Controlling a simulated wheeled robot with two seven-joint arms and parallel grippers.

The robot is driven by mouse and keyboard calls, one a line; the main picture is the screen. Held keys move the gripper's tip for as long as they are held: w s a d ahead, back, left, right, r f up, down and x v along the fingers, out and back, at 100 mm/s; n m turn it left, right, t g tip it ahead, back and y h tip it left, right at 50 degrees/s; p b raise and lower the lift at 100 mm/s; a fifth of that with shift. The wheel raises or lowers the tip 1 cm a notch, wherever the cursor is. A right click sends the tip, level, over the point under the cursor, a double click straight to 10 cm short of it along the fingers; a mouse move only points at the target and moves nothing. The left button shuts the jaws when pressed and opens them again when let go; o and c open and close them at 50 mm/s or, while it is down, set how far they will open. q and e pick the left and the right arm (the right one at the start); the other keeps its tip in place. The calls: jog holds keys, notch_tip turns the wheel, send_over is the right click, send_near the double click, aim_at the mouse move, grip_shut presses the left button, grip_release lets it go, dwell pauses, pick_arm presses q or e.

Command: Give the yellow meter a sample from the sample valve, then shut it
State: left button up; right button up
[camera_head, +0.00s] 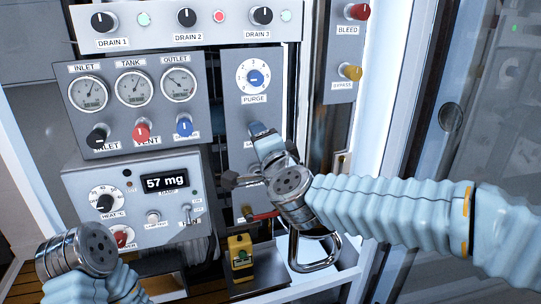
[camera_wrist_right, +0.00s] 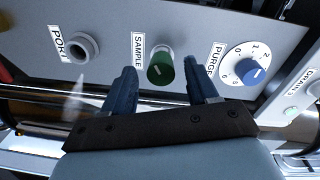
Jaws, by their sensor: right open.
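The green sample valve knob (camera_wrist_right: 160,67), labelled SAMPLE, shows in the right wrist view, with a round port (camera_wrist_right: 84,48) labelled PORT to its left. My right gripper (camera_wrist_right: 163,85) is open, its blue fingers on either side of the knob's lower part; contact cannot be told. In the head view my right gripper (camera_head: 262,135) covers the sample knob and its label. The yellow meter (camera_head: 240,252) stands upright low on the panel, below my right wrist. A faint pale streak shows below the port. My left wrist is at the lower left; its fingers are hidden.
The purge dial (camera_head: 256,78) is just above my right gripper. Gauges (camera_head: 133,89) and knobs fill the left panel.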

jog(key=v, duration=1.2)
jog(key=shift+s, duration=0.25)
jog(key=w+d+f+n+g, duration=0.1)
jog(key=w+f+n+g, duration=0.15)
jog(key=f, duration=0.85)
jog(key=w+d+f+n+g, duration=0.1)
jog(key=f+n+g, duration=0.15)
jog(key=f, duration=0.95)
jog(key=w+d+f+n+g, duration=0.1)
jog(key=w+f+g, duration=0.15)
jog(key=f, duration=0.85)
jog(key=s+d+f+n+g, duration=0.1)
jog(key=s+f+g, duration=0.3)
jog(key=s+f, duration=0.5)
jog(key=s+d+f+n+g, duration=0.2)
jog(key=s+f+g, duration=0.3)
jog(key=s+f, duration=0.5)
notch_tip(320, 180, down, 6)
jog(key=shift+s+d+f+n, duration=0.1)
jog(key=shift+s+d+n, duration=0.15)
jog(key=shift+n, duration=0.45)
